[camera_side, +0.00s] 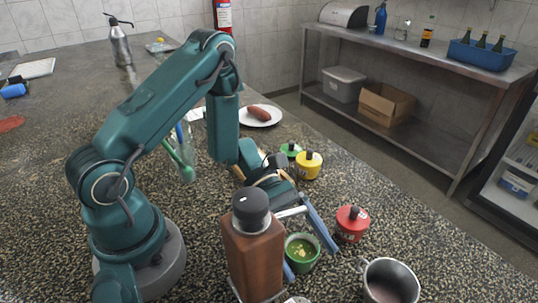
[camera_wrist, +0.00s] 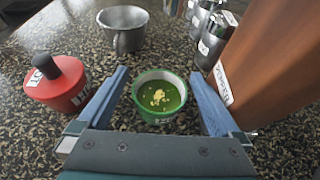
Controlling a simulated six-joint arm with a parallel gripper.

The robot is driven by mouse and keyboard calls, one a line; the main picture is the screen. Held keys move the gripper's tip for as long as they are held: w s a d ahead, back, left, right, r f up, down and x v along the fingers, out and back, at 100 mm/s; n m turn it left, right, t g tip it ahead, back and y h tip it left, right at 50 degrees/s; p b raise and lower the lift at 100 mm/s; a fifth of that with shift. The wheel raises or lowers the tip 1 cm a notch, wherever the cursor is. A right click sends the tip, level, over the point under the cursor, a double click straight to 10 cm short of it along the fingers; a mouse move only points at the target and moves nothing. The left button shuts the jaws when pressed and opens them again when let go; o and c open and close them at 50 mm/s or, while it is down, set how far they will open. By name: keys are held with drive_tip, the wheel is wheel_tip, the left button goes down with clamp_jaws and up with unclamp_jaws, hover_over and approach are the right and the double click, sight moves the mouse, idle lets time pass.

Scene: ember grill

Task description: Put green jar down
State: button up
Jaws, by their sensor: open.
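The green jar (camera_wrist: 158,97) stands upright and uncovered on the speckled counter, with green contents and yellow bits inside. In the side view the jar (camera_side: 301,253) is just right of the brown bottle, which hides part of my gripper. My gripper (camera_wrist: 161,86) is open, with one blue finger on each side of the jar. A gap shows between each finger and the jar in the wrist view. A green lid with a dark knob (camera_side: 291,149) lies farther back on the counter, beside a yellow jar.
A tall brown bottle with a black cap (camera_side: 252,240) stands close to my gripper. A red jar (camera_side: 351,223) and a metal cup (camera_side: 390,281) stand to the right. The yellow jar (camera_side: 308,165) and a plate with a sausage (camera_side: 258,116) are behind.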

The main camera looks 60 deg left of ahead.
drive_tip(key=v, duration=0.9)
drive_tip(key=shift+a+r, duration=0.15)
drive_tip(key=shift+a, duration=0.25)
